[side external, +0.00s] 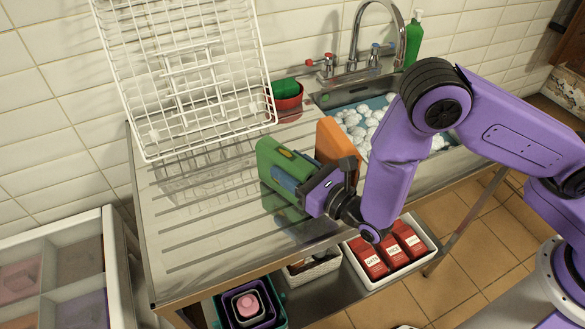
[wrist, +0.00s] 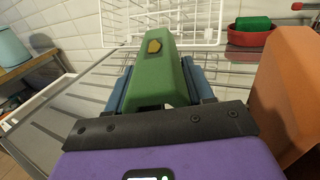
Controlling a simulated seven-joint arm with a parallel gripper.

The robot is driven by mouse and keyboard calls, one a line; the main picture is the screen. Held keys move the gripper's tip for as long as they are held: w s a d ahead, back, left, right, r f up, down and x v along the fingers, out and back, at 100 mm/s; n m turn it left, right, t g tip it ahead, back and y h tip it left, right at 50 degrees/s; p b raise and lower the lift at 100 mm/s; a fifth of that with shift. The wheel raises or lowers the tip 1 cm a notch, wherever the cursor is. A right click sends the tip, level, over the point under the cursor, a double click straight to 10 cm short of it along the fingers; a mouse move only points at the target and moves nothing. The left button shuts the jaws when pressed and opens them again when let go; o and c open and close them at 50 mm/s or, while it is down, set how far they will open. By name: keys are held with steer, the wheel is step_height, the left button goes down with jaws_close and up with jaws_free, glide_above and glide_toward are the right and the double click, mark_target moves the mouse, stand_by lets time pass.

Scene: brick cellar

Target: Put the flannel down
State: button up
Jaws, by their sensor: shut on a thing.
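My gripper (side external: 290,182) is shut on a green thing (side external: 270,157), taken to be the flannel, with a yellow patch on its upper face. It looks thick and block-like rather than spread out. In the wrist view, the flannel (wrist: 165,66) sits between the two blue fingers of my gripper (wrist: 163,88). It is over the ridged metal draining board (side external: 200,240), with a green reflection below it. I cannot tell whether its lower edge touches the board; the gripper hides part of it.
An orange block-like thing (side external: 338,150) stands close at right of my gripper. A white wire rack (side external: 190,75) stands behind. A red bowl (side external: 288,103) with something green sits by the wall. The sink (side external: 325,98) holds suds. The board's front left is clear.

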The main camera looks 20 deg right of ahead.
steer(key=shift+f, duration=0.25)
steer(key=shift+f, duration=0.1)
steer(key=o, duration=1)
steer(key=shift+o, duration=0.2)
steer(key=shift+s+d, duration=0.1)
steer(key=shift+s, duration=0.15)
steer(key=v, duration=1.1)
steer(key=shift+s+d, duration=0.15)
steer(key=shift+s, duration=0.05)
